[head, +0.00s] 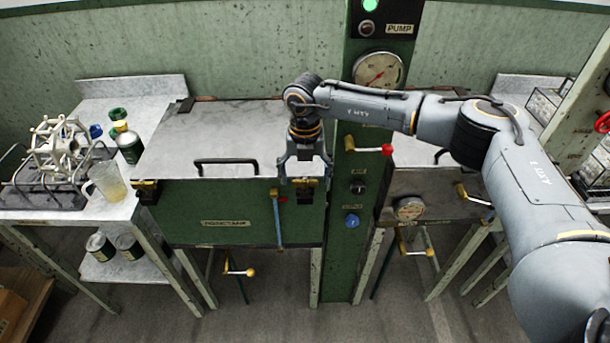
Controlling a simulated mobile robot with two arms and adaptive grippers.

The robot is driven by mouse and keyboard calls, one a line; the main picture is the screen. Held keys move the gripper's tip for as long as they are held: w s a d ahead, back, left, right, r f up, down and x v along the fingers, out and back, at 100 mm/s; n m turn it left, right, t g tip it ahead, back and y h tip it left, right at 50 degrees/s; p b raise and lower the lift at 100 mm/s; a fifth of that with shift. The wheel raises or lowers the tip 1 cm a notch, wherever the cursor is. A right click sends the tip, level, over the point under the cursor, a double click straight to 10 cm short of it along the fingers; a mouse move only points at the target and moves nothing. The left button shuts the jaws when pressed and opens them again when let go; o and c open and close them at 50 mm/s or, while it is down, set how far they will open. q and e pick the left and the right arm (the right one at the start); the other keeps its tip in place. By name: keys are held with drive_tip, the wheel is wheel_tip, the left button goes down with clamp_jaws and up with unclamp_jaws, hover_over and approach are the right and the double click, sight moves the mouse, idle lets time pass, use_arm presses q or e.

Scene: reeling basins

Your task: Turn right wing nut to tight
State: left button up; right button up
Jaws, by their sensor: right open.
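The green tank (200,212) has a grey lid (215,135), which lies flat on it. A brass-coloured wing nut on a dark clamp, the right one (306,185), sits at the lid's front right corner. A similar left wing nut (146,187) sits at the front left corner. My right gripper (305,177) points down over the right wing nut. Its fingers are open, one on each side of the nut. I cannot tell whether they touch it. The gripper partly covers the clamp, and the nut's exact angle is hard to make out. My left gripper is out of view.
A green column with a pressure gauge (378,70) and a red-knobbed lever (370,149) stands just right of the gripper. A black lid handle (226,162) is to its left. A blue lever (277,220) hangs on the tank front. A jug (107,182) stands on the left table.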

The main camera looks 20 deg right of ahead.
sight(305, 179)
drive_tip(key=shift+r, duration=0.25)
wheel_tip(305, 179, up, 12)
drive_tip(key=shift+f, duration=0.25)
idle(0.3)
